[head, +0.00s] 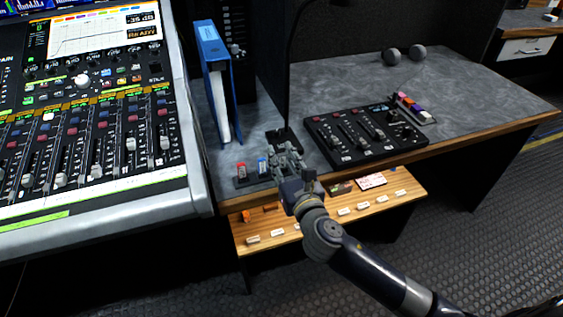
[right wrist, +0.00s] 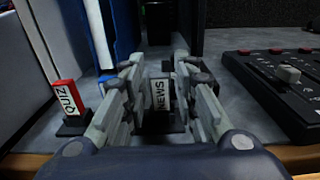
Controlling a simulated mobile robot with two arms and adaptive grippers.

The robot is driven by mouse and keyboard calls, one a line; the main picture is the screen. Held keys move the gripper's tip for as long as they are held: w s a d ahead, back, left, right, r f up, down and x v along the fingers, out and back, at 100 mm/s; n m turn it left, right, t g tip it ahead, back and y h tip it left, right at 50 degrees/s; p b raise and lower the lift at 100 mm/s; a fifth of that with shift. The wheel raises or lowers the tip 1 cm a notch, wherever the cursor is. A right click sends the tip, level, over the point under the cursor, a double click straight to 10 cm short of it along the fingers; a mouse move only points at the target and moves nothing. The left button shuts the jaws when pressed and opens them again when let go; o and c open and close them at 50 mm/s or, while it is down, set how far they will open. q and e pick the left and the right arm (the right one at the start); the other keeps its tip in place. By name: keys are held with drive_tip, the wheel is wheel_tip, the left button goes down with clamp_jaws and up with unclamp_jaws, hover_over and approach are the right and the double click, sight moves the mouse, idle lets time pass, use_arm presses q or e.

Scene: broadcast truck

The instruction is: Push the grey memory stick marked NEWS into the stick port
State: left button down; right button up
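The grey memory stick marked NEWS (right wrist: 160,94) stands upright in a dark holder, its white label facing the right wrist camera. My right gripper (head: 284,158) is at the front left of the grey desk. In the right wrist view its two fingers (right wrist: 160,68) are apart, one on each side of the NEWS stick, with visible gaps between. In the head view the gripper hides this stick. A red stick marked QUIZ (right wrist: 66,98) and a blue stick (head: 262,165) stand to the left. I cannot make out the stick port. My left gripper is not in view.
A blue binder (head: 218,75) stands behind the sticks. A black fader panel (head: 365,135) lies to the right on the desk (head: 320,90). The large mixing console (head: 90,110) is at left. A wooden shelf (head: 330,225) with small labelled items sits below the desk edge.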

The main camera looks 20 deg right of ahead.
drive_tip(key=shift+w, duration=0.35)
drive_tip(key=shift+c, duration=0.6)
drive_tip(key=c, duration=0.4)
drive_tip(key=shift+r, duration=0.15)
